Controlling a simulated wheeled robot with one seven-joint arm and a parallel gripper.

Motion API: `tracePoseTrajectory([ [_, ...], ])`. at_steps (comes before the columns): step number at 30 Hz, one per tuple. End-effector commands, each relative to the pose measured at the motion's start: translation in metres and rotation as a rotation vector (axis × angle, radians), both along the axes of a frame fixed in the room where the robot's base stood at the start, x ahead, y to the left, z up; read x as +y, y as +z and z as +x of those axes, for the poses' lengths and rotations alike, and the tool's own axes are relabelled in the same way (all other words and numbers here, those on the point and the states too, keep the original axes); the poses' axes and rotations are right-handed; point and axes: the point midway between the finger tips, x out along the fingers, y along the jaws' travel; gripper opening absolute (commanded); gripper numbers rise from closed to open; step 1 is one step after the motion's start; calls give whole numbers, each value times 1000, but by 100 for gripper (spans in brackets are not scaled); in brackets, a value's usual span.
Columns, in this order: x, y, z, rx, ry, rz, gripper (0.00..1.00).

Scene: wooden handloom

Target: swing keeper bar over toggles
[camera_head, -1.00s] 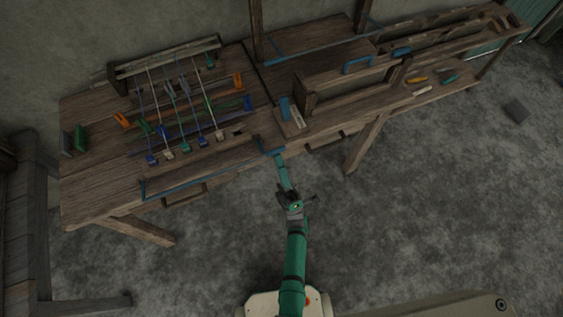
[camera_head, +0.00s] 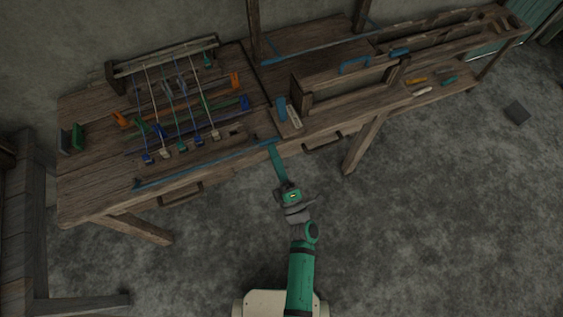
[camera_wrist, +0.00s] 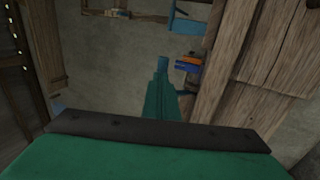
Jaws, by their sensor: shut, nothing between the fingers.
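The blue keeper bar (camera_head: 205,164) lies along the front edge of the left bench part, running from lower left to its right end near my gripper. The toggles, small blue, white and green pieces (camera_head: 183,145), hang at the front ends of several cords, behind the bar and apart from it. My gripper (camera_head: 271,146) is shut and empty, its tip at the bar's right end; I cannot tell if they touch. In the wrist view my gripper's tip (camera_wrist: 162,64) points past the bench edge, with a blue piece (camera_wrist: 187,18) above it to the right.
A wooden block with a blue piece (camera_head: 283,110) stands just right of the bar's end. Orange and blue pieces (camera_head: 235,80) stand beside the cords. Green blocks (camera_head: 72,138) stand at the bench's left end. The floor in front is clear.

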Motion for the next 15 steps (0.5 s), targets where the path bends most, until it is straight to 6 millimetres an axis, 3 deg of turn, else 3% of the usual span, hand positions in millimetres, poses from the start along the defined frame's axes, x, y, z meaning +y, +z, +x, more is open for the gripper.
tracePoseTrajectory([
  [15, 3, 34, 22, 45, -10, -20, 0],
])
